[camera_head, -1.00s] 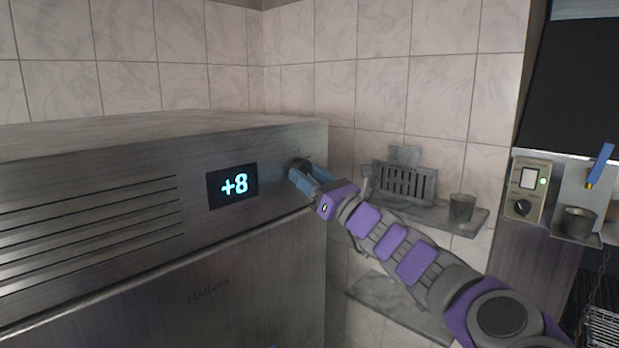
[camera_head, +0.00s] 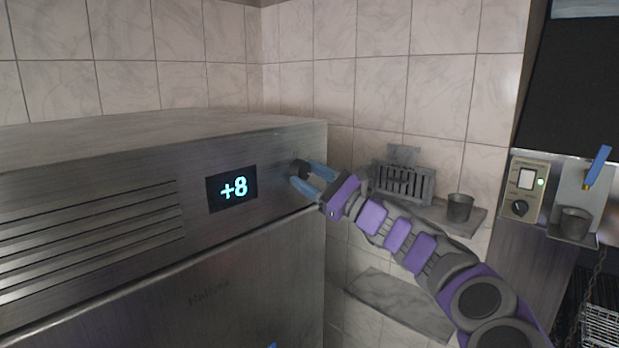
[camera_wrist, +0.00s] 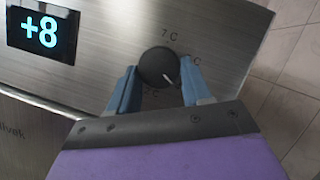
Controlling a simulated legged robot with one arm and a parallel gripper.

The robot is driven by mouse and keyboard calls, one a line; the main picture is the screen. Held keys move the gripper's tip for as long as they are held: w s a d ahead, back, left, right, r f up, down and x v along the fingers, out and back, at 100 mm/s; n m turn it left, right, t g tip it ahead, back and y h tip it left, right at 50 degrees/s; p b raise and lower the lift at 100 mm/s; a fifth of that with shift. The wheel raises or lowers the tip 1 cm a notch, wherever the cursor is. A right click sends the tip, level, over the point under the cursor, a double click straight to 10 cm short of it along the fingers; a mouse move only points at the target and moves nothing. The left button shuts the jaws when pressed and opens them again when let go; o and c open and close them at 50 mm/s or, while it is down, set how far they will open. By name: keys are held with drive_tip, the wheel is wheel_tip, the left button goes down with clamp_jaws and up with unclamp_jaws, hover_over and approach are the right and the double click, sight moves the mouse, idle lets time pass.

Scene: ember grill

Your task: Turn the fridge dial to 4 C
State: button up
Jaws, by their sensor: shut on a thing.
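The fridge dial (camera_wrist: 157,66) is a round black knob on the steel fridge front. Its white pointer mark points to the lower right in the wrist view. A "7 C" label shows above it; other labels around it are partly hidden by my fingers. My gripper (camera_wrist: 158,82) has its two blue fingers on either side of the dial, shut on it. In the head view my gripper (camera_head: 310,181) reaches the dial (camera_head: 299,168) from the right. The fridge display (camera_head: 232,187) reads +8, and the display in the wrist view (camera_wrist: 41,32) reads the same.
A wall shelf (camera_head: 425,212) with a slotted metal holder (camera_head: 404,182) and a metal cup (camera_head: 460,207) stands behind my arm. A control panel (camera_head: 524,188) with a switch and knob is at the right. A tiled wall is behind the fridge.

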drive_tip(key=o, duration=1.1)
drive_tip(key=shift+c, duration=0.2)
drive_tip(key=shift+d, duration=0.1)
drive_tip(key=b+v, duration=0.2)
drive_tip(key=v, duration=1.5)
drive_tip(key=shift+d+f, duration=0.1)
drive_tip(key=shift+f, duration=0.05)
